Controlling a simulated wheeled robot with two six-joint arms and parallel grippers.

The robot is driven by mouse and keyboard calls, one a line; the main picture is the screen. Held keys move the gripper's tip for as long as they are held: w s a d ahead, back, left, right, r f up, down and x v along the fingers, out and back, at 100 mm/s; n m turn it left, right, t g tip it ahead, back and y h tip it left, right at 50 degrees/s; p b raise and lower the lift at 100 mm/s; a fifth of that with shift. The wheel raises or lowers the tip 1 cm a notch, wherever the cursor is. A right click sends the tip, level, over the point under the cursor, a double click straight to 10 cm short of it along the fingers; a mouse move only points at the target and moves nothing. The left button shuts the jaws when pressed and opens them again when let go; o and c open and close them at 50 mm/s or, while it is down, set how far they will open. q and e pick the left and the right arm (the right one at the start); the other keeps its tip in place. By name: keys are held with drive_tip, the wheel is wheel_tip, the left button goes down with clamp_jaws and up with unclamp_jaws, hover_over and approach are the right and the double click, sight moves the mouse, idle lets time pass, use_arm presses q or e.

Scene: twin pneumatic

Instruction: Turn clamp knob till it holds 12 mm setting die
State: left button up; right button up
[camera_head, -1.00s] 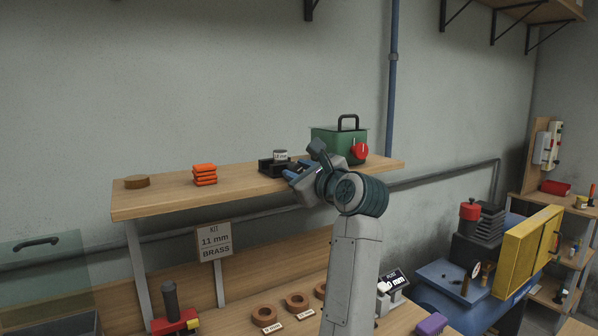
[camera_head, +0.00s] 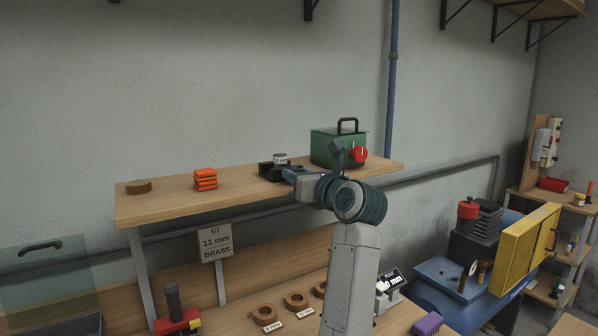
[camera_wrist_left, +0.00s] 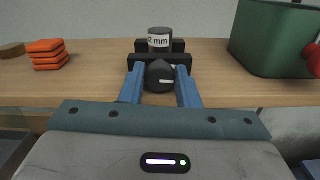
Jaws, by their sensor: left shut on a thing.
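The setting die (camera_head: 280,158) is a short dark cylinder with a white label. It sits in the black clamp (camera_head: 266,168) on the wooden shelf, and the left wrist view shows the die (camera_wrist_left: 160,40) upright between the clamp's dark jaws (camera_wrist_left: 178,60), its label partly reading "2 mm". The dark clamp knob (camera_wrist_left: 160,77), with a white mark pointing right, faces my left gripper. My left gripper (camera_wrist_left: 160,88) is shut on the knob, one blue finger on each side. In the head view the left gripper (camera_head: 287,175) reaches the clamp's front. My right gripper is not visible.
On the shelf (camera_head: 160,205) are a stack of orange pads (camera_head: 205,179), a brown disc (camera_head: 138,187) and a green box with a red knob (camera_head: 338,148). Below are a "KIT 11 mm BRASS" sign (camera_head: 216,242) and several brown rings (camera_head: 296,300). A yellow panel (camera_head: 525,250) stands at right.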

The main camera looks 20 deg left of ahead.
use_arm(q)
drive_tip(key=shift+r+m, duration=0.1)
drive_tip(key=shift+m, duration=0.3)
drive_tip(key=o, duration=0.7)
